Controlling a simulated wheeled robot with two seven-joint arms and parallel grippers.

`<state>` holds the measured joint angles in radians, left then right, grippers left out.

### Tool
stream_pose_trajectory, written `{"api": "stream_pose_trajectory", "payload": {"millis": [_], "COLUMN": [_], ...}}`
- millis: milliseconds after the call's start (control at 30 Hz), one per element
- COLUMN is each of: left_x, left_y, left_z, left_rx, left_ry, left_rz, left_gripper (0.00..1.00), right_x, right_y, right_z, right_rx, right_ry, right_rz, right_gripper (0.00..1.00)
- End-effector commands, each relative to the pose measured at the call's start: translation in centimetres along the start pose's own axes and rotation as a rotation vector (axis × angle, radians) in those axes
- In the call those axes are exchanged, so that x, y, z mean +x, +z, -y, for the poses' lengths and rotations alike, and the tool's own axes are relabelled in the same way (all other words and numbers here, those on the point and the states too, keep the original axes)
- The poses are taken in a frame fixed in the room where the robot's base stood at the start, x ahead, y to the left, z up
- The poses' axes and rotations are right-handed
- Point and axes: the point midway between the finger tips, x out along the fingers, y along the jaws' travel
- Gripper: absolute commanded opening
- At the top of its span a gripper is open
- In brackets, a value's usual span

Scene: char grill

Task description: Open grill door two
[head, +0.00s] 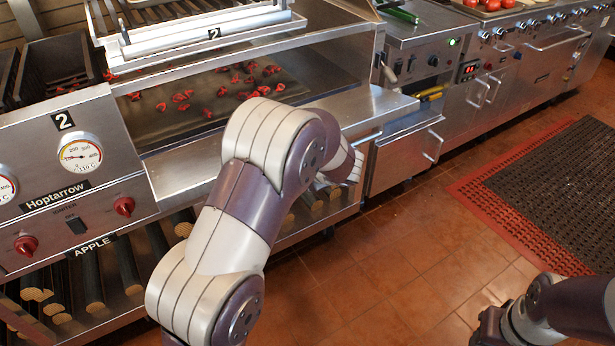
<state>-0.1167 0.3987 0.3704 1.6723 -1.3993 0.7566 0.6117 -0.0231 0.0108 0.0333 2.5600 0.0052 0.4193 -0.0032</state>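Grill door two (175,48), a steel panel with a "2" label and a long bar handle, is at the top of the head view. It appears raised above a wide grill opening (160,122); its upper part is cut off by the frame. My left arm reaches up in front of the grill and bends down to the right. My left gripper is not visible beyond the bend. My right arm enters at the bottom right, over the floor and away from the door. A dark part at its end (490,327) may be the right gripper, but its fingers cannot be made out.
Red pieces (181,97) lie inside the opening. A steel front ledge (185,165) runs below it, with a gauge and knob panel (75,190) at left. More steel counters (440,85) stand at right. The tiled floor (385,265) is open up to a mat (560,190).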

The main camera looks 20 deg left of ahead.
Motion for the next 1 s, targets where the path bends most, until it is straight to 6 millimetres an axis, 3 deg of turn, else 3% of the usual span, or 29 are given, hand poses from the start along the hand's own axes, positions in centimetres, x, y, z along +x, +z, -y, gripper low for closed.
{"api": "stream_pose_trajectory", "payload": {"millis": [433,467,500,533,867,1000], "left_x": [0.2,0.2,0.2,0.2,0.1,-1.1], "left_y": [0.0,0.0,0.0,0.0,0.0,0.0], "left_z": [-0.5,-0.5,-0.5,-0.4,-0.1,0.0], "left_rx": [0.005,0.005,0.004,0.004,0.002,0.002], "left_ry": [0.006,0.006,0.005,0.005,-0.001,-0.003], "left_rz": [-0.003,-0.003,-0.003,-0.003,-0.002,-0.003], "left_gripper": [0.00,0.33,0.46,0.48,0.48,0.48], "right_x": [0.3,0.3,0.3,0.3,0.2,0.0], "right_y": [0.0,0.0,0.0,0.0,0.0,0.0], "right_z": [0.0,0.0,0.0,0.0,0.0,0.0], "right_rx": [0.000,0.000,0.000,0.000,0.000,0.000], "right_ry": [0.000,0.000,0.000,0.000,0.000,0.000], "right_rz": [0.000,0.000,0.000,0.000,0.000,0.000], "right_gripper": [0.43,0.43,0.43,0.43,0.43,0.43]}}
